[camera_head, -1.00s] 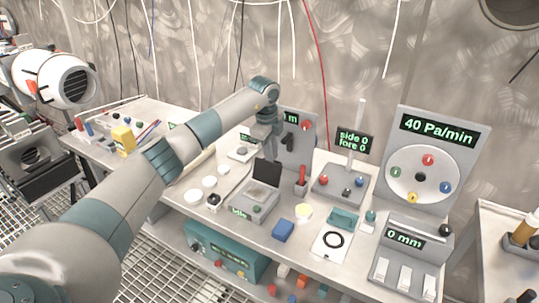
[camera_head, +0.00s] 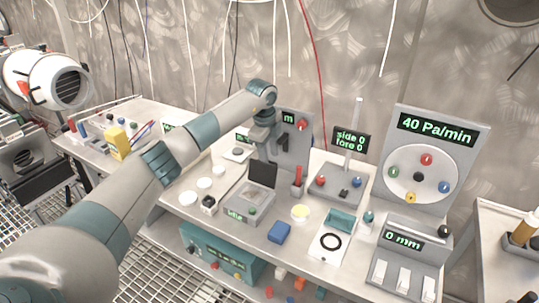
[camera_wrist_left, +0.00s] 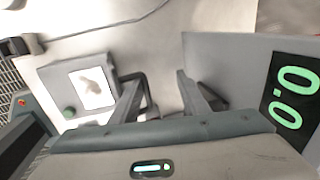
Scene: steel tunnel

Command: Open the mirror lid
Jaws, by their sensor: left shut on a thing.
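The mirror device is a grey box (camera_head: 236,213) with a small lit "idle" display and a green knob, on the middle of the bench. Its dark lid (camera_head: 262,173) stands upright at the back of the box. My left gripper (camera_head: 267,152) points down at the lid's upper edge and hides part of that area. In the left wrist view, the box (camera_wrist_left: 50,75) with its bright mirror window lies left of my left gripper (camera_wrist_left: 162,78). A dark bar shows beside the left finger, probably the lid's edge. My right gripper is not in view.
A grey panel (camera_head: 294,150) with a display stands close behind the gripper; its "0.0" shows in the wrist view (camera_wrist_left: 292,95). A red post (camera_head: 298,175) is right of the lid. A blue block (camera_head: 279,232) lies right of the box. White discs (camera_head: 188,198) lie left.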

